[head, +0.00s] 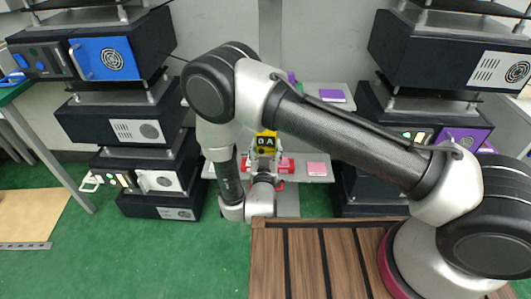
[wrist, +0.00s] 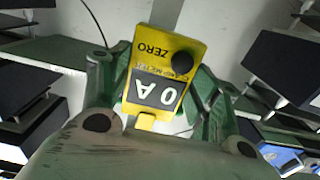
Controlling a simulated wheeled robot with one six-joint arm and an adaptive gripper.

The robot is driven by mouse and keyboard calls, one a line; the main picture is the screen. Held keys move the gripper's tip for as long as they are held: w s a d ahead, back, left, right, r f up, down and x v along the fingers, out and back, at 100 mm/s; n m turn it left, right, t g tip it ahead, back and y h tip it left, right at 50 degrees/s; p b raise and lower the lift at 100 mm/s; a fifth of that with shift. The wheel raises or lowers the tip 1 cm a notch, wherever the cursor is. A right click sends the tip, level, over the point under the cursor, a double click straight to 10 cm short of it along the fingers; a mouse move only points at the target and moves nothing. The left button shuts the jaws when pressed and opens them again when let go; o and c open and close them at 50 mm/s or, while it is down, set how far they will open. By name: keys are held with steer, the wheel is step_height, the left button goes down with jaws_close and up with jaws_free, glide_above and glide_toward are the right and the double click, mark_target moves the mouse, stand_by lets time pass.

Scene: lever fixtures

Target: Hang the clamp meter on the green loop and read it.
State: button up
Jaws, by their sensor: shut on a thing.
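The yellow clamp meter (head: 265,143) shows in the head view beyond my arm, above a grey shelf. In the wrist view the clamp meter (wrist: 165,70) fills the middle, upside down, with a black knob, the word ZERO and a dark display reading 0 A. My gripper (wrist: 158,100) is shut on the clamp meter, with a finger on each side of it. The meter's jaws cannot be made out. I cannot make out a green loop in either view.
Stacked black equipment boxes stand at left (head: 120,125) and right (head: 455,50). Between them, a grey shelf (head: 310,172) holds red and pink items. A slatted wooden top (head: 300,265) lies at the front. Green floor (head: 120,255) is open at lower left.

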mark_target(267, 142)
steer(key=shift+w+d, duration=0.15)
steer(key=shift+w, duration=2.1)
steer(key=shift+w+f, duration=0.1)
steer(key=shift+f, duration=0.6)
steer(key=o, duration=1.2)
